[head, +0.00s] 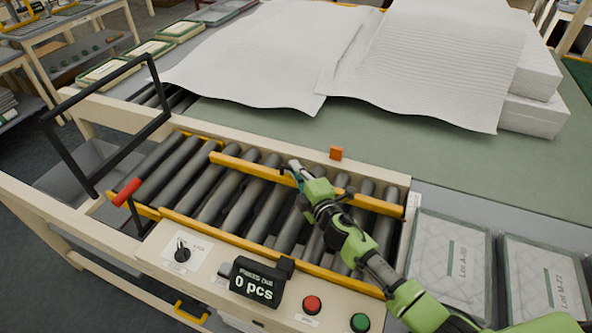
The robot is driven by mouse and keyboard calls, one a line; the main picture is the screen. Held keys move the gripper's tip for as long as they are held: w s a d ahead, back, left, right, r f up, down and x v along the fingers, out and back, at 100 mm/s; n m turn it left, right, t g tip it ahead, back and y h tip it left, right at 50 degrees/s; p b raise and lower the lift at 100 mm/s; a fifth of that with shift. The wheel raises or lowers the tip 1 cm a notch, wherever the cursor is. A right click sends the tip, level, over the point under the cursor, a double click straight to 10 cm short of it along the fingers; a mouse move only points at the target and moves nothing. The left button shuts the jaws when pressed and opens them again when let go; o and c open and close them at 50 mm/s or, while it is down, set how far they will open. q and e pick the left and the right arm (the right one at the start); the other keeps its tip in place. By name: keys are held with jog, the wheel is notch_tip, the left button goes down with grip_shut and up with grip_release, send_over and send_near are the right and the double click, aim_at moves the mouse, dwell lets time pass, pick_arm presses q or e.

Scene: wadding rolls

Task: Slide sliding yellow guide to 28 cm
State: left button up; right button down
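The sliding yellow guide (240,166) is a long yellow bar lying across the far part of the dark rollers, running from upper left to lower right. My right gripper (291,172), on a green and black arm from the lower right, is at the guide's middle and hides a short piece of it. Its fingertips overlap the bar in the picture; I cannot tell whether they touch or grip it. My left gripper is out of view. No readable centimetre scale shows in this view.
A small orange marker (336,153) stands on the frame behind the guide. A front yellow rail (240,243), a counter reading "0 pcs" (257,282), red (312,304) and green (360,322) buttons lie nearer. A black bar frame (152,75) rises at left. White wadding sheets (270,50) lie behind.

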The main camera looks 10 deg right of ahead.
jog(key=w+d+b, duration=0.1)
jog(key=w+d, duration=0.2)
jog(key=w, duration=0.2)
jog(key=shift+d+b, duration=0.25)
jog(key=shift+b, duration=0.05)
jog(key=c, duration=2.4)
grip_release()
jog(key=v, duration=1.2)
